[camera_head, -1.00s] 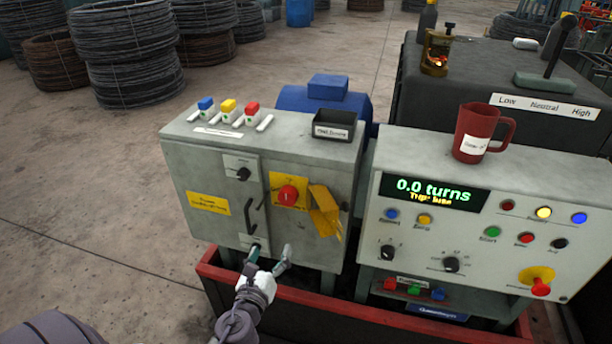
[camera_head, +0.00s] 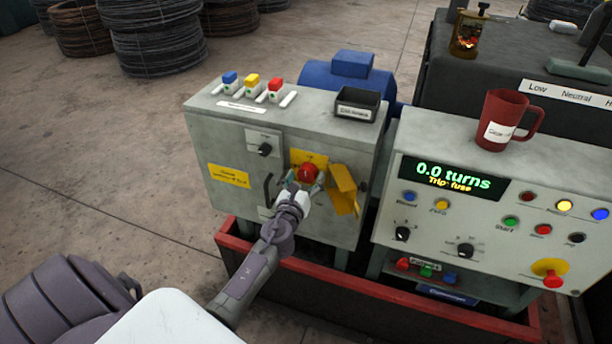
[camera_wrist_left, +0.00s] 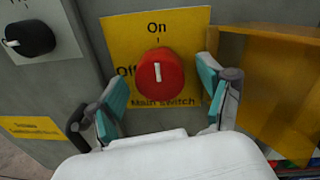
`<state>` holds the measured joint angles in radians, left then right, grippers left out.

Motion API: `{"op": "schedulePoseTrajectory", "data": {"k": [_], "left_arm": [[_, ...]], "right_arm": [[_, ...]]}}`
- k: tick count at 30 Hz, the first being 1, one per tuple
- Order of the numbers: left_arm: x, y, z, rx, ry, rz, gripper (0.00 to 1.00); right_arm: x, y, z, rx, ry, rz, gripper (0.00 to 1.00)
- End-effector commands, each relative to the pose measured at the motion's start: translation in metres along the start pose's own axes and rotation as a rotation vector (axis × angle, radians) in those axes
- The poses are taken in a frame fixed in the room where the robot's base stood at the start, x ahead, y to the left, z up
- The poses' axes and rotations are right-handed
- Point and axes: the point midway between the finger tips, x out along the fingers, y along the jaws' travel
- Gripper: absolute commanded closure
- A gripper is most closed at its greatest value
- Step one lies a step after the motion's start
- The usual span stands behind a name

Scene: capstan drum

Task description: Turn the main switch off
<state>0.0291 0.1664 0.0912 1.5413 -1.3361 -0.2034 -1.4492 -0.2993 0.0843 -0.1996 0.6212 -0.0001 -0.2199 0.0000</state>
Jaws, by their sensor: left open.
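The main switch is a red round knob (camera_wrist_left: 160,79) on a yellow plate (camera_wrist_left: 122,34) marked "On" at the top, "Off" at the left and "Main switch" below. Its white mark points up, towards "On". The red knob (camera_head: 308,173) also shows on the grey cabinet in the head view. My left gripper (camera_wrist_left: 163,96) is open, with one teal-padded finger on each side of the knob; I cannot tell whether they touch it. In the head view my left gripper (camera_head: 306,184) covers the lower part of the plate. My right gripper is not in view.
A yellow hinged cover (camera_wrist_left: 270,85) stands open just right of the knob. A black knob (camera_wrist_left: 30,38) is on the left. The grey cabinet (camera_head: 225,135) carries coloured fuses (camera_head: 252,82) and a black tray (camera_head: 357,105). A control panel (camera_head: 440,140) with a red mug (camera_head: 505,118) stands at right.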

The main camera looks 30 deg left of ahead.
Motion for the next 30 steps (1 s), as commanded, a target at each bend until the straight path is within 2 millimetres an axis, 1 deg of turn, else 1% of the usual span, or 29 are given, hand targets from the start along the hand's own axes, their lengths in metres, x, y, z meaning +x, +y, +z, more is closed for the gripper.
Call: {"op": "schedulePoseTrajectory", "data": {"k": [3, 10, 11, 12, 20, 21, 22, 30], "left_arm": [[0.0049, -0.0002, 0.0003, -0.001, 0.000, 0.000, 0.21], [0.0053, -0.0002, 0.0000, -0.001, 0.000, 0.000, 0.21], [0.0052, -0.0002, 0.0000, -0.001, 0.000, 0.000, 0.22], [0.0052, -0.0002, 0.0000, -0.001, 0.000, 0.000, 0.29], [0.0050, -0.0003, 0.0000, -0.001, 0.000, 0.000, 0.72], [0.0050, -0.0003, -0.0001, -0.001, 0.000, 0.000, 0.79], [0.0050, -0.0004, 0.0000, -0.001, 0.000, 0.000, 0.81], [0.0049, -0.0003, 0.0000, -0.034, 0.002, 0.000, 0.81]], "right_arm": [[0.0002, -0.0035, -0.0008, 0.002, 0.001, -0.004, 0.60], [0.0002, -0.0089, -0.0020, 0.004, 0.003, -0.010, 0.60], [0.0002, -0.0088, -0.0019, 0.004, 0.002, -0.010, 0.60], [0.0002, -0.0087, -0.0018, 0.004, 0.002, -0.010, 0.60], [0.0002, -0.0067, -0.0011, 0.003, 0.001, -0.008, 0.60], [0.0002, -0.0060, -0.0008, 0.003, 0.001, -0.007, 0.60], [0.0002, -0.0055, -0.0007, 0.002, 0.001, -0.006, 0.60], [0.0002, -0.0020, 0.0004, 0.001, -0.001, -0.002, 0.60]]}}
